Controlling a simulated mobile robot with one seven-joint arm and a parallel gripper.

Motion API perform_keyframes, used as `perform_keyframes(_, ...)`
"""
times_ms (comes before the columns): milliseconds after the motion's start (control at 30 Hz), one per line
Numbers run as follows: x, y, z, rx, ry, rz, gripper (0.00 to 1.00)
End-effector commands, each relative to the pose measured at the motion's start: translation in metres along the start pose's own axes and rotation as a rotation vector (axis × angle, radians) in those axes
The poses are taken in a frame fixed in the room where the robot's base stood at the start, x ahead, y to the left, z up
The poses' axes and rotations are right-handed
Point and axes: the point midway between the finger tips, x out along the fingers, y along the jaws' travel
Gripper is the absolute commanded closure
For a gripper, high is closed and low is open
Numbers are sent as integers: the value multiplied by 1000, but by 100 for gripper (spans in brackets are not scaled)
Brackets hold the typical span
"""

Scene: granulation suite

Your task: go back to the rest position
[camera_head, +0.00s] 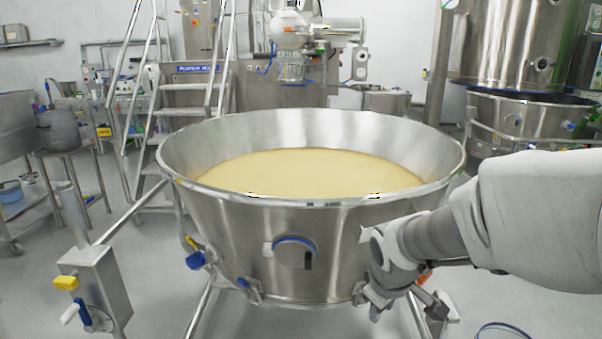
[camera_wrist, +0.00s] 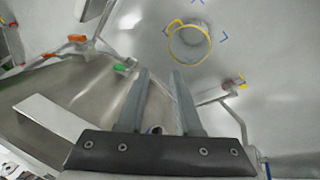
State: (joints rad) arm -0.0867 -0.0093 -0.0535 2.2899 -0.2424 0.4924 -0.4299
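My gripper (camera_wrist: 162,76) shows in the wrist view with its two fingers apart and nothing between them. In the head view my arm reaches in from the right, and its wrist end is in front of the lower right side of a large steel bowl. The fingers are hard to make out there. The bowl (camera_head: 340,225) is wide and holds pale yellow material (camera_head: 310,172). I cannot tell whether the arm touches the bowl.
A steel post with a yellow knob (camera_head: 66,283) stands at the front left. A ladder (camera_head: 185,110) and machines stand behind the bowl. Another steel vessel (camera_head: 535,118) is at the back right. The wrist view shows a yellow-rimmed round object (camera_wrist: 190,43) beyond the fingers.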

Motion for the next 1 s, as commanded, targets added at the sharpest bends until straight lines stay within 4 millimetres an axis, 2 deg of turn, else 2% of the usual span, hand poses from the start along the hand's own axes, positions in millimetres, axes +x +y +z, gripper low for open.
perform_keyframes(33,-18,0,5,54,16,6,67)
perform_keyframes(100,-39,-4,13,127,28,5,67)
perform_keyframes(400,-113,-30,54,427,85,-15,67)
perform_keyframes(600,-145,-54,78,584,120,-39,67)
perform_keyframes(767,-163,-72,96,689,145,-60,67)
perform_keyframes(800,-180,-65,90,686,139,-61,67)
perform_keyframes(1000,-220,-51,79,682,137,-61,67)
